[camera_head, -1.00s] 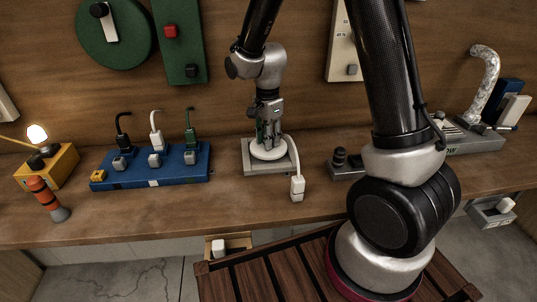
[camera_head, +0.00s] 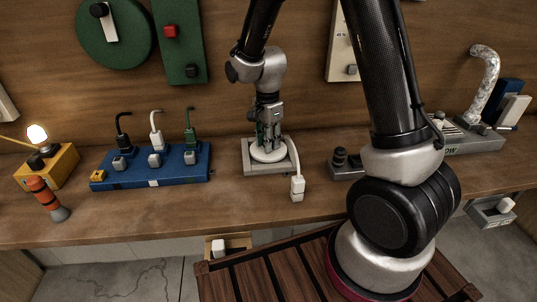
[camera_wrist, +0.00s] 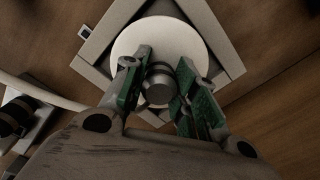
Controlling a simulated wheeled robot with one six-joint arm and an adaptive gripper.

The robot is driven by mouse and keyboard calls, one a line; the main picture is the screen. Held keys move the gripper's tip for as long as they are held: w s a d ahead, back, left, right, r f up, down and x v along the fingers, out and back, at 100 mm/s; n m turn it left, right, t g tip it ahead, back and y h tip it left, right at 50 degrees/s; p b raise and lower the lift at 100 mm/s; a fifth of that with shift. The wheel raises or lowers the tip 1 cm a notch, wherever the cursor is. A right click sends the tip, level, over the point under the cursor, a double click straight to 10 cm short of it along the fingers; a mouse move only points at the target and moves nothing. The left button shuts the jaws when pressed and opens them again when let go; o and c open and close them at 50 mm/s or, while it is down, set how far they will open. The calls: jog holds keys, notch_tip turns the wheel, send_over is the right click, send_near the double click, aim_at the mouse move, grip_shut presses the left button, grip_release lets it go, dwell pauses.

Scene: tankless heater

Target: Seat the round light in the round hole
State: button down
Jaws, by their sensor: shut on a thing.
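The round light (camera_head: 268,153) is a white disc with a grey metal knob (camera_wrist: 158,88) in its middle. It lies over a square grey frame (camera_head: 251,168) on the bench. In the wrist view, the disc (camera_wrist: 170,38) covers the middle of the frame (camera_wrist: 222,48), so the round hole is hidden. I cannot tell whether the disc is flush or slightly raised. My gripper (camera_head: 268,138) points down at the disc. In the wrist view, its green-padded fingers (camera_wrist: 160,92) are on both sides of the knob and shut on it.
A white cord runs from the light to a small white block (camera_head: 297,187) at the frame's front right. A blue socket strip (camera_head: 152,178) with plugs stands to the left. A dark grey fixture (camera_head: 345,170) is at the right. Bare bench lies in front.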

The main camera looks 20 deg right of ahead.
jog(key=shift+f, duration=0.4)
dwell(0.4)
jog(key=c, duration=1.1)
grip_release()
jog(key=shift+o, duration=0.2)
notch_tip(320, 180, up, 12)
